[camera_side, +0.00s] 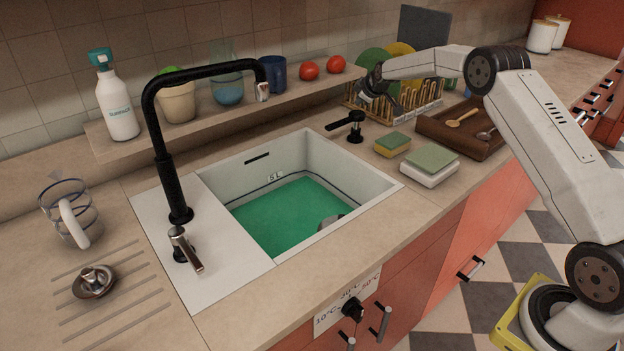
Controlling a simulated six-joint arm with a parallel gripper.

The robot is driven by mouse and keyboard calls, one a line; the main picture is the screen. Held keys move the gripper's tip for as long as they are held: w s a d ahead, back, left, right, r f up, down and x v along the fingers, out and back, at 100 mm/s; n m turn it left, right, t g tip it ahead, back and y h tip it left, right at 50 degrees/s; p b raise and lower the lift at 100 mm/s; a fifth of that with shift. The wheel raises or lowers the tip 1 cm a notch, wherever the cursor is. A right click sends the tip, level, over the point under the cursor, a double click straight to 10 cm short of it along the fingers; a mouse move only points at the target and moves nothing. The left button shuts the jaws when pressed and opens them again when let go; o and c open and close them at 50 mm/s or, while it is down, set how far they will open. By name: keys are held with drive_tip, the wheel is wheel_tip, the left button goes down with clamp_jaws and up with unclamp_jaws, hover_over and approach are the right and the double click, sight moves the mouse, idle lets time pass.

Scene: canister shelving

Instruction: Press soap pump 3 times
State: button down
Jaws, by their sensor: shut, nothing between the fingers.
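A black soap pump (354,127) stands upright on the counter at the sink's back right corner, its spout pointing left. My gripper (366,97) is shut and empty. In the picture it shows above and slightly right of the pump's head, apart from it, in front of the dish rack. Its fingertips are small and dark, so the exact gap to the pump in depth cannot be told.
The sink (290,215) holds green water and a partly sunken object. A black faucet (165,170) arches over it. Sponges (392,144), a white box with a green top (430,165), a dish rack (425,108) and a wooden tray (475,137) stand right of the pump.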

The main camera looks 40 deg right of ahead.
sight(359, 113)
drive_tip(key=shift+f, duration=0.6)
drive_tip(key=shift+f, duration=1.65)
idle(3.6)
drive_tip(key=shift+r, duration=1.6)
drive_tip(key=shift+r, duration=0.15)
drive_tip(key=shift+r, duration=2.4)
